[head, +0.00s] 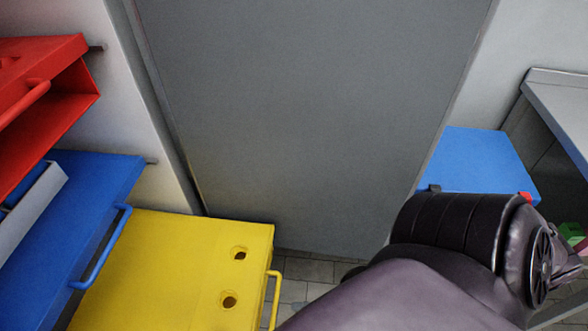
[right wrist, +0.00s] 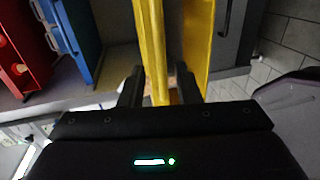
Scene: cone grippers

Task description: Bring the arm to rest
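My right arm (head: 430,285) fills the lower right of the head view. Its gripper is hard to make out there. In the right wrist view my right gripper (right wrist: 160,85) shows two black fingers standing apart. A yellow strip (right wrist: 150,40) lies in line with the gap between them and touches neither finger that I can see. I cannot tell whether it is between the fingers or beyond them. My left gripper is in neither view.
A yellow drawer (head: 170,255) with two holes and a handle sticks out at lower left. Blue (head: 95,190) and red (head: 50,75) drawers stand above it. A grey panel (head: 310,110) fills the middle. A blue surface (head: 480,160) and a grey table (head: 560,95) are at right.

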